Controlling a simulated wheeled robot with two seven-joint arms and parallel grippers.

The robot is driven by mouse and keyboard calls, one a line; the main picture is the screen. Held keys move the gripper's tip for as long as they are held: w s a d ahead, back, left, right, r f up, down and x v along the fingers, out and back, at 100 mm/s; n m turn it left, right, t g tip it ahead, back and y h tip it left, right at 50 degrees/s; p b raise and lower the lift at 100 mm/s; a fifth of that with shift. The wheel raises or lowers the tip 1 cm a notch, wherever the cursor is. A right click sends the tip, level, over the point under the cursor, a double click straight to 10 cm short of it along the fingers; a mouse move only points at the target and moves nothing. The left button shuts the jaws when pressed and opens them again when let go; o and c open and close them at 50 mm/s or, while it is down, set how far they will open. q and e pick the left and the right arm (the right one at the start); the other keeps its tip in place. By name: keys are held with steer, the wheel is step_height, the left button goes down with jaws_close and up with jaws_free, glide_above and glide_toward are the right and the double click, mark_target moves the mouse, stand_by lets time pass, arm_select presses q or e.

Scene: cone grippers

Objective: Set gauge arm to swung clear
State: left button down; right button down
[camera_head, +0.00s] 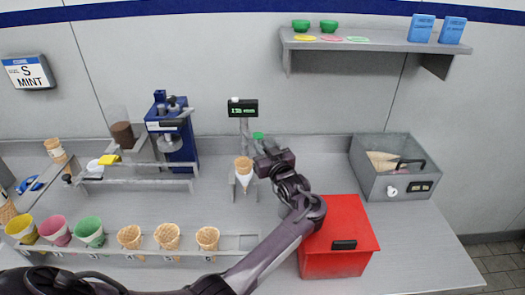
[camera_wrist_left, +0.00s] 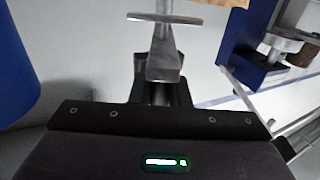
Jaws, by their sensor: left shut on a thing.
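The gauge stand has a small box with a lit green display (camera_head: 243,108) on a grey post at mid-table. A waffle cone in a white sleeve (camera_head: 243,172) stands in the holder below it. A green-tipped part (camera_head: 258,137) shows beside the post, just above my left gripper (camera_head: 262,160). In the left wrist view my left gripper (camera_wrist_left: 158,90) is shut on a grey metal piece (camera_wrist_left: 160,62) with a round disc above it. I take this piece to be part of the gauge arm; its full shape is hidden by the gripper. My right gripper is out of view.
A red box (camera_head: 340,240) stands right of my forearm. A grey bin (camera_head: 392,190) stands at the back right. A rack (camera_head: 118,243) of colored cups and waffle cones lies in front, left. A blue press (camera_head: 172,135) stands behind it. A wall shelf (camera_head: 370,42) hangs above.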

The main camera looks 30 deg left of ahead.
arm_select(q)
steer(key=c, duration=1.6)
jaws_free()
steer(key=shift+s+a+r, duration=0.1)
steer(key=shift+s, duration=0.05)
steer(key=shift+o, duration=1.2)
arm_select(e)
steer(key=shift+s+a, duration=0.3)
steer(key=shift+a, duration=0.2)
